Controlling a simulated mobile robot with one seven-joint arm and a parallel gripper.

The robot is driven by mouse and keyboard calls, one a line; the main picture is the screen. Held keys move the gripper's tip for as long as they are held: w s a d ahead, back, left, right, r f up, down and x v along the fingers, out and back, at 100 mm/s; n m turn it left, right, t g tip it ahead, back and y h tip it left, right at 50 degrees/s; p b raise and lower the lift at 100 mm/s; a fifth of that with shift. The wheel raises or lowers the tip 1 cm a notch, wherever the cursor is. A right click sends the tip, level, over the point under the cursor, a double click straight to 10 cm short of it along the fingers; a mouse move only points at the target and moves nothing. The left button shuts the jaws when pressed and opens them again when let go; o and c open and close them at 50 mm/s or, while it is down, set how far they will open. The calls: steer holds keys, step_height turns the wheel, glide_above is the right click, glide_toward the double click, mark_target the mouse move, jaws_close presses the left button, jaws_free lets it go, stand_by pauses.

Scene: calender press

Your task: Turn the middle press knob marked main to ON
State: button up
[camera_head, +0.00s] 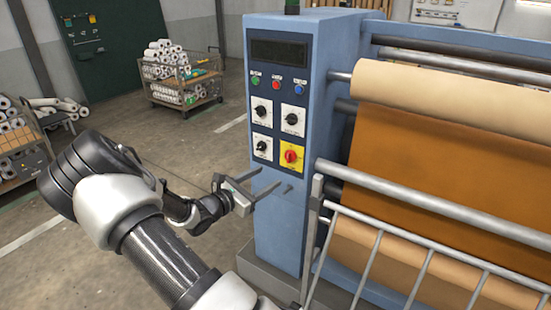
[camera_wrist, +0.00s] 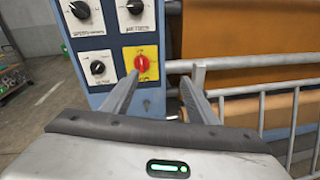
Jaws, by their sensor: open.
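The blue press cabinet carries a panel with a red rotary knob on a yellow plate (camera_head: 291,156) at lower right. It also shows in the wrist view (camera_wrist: 141,63), just beyond the fingertips. Three black knobs on white plates sit around it: upper left (camera_head: 261,111), upper right (camera_head: 292,119) and lower left (camera_head: 262,146). The plate lettering is too small to read surely, so I cannot tell which is marked main. My gripper (camera_head: 268,179) is open and empty, below the red knob and apart from it. Its fingers (camera_wrist: 158,80) point toward the panel.
Green, red and blue buttons (camera_head: 277,82) sit above the knobs under a dark display (camera_head: 278,52). Metal rails (camera_head: 430,205) and rolls of tan and brown material (camera_head: 440,150) lie right of the cabinet.

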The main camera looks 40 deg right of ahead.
step_height(320, 180, down, 2)
steer(key=w+n+t, duration=0.2)
steer(key=w+n, duration=0.1)
glide_toward(288, 155)
steer(key=shift+n+h, duration=0.3)
steer(key=x, duration=0.9)
steer(key=shift+w+f+b, duration=0.1)
steer(key=shift+f+b, duration=0.1)
steer(key=shift+b, duration=0.1)
steer(key=c, duration=1)
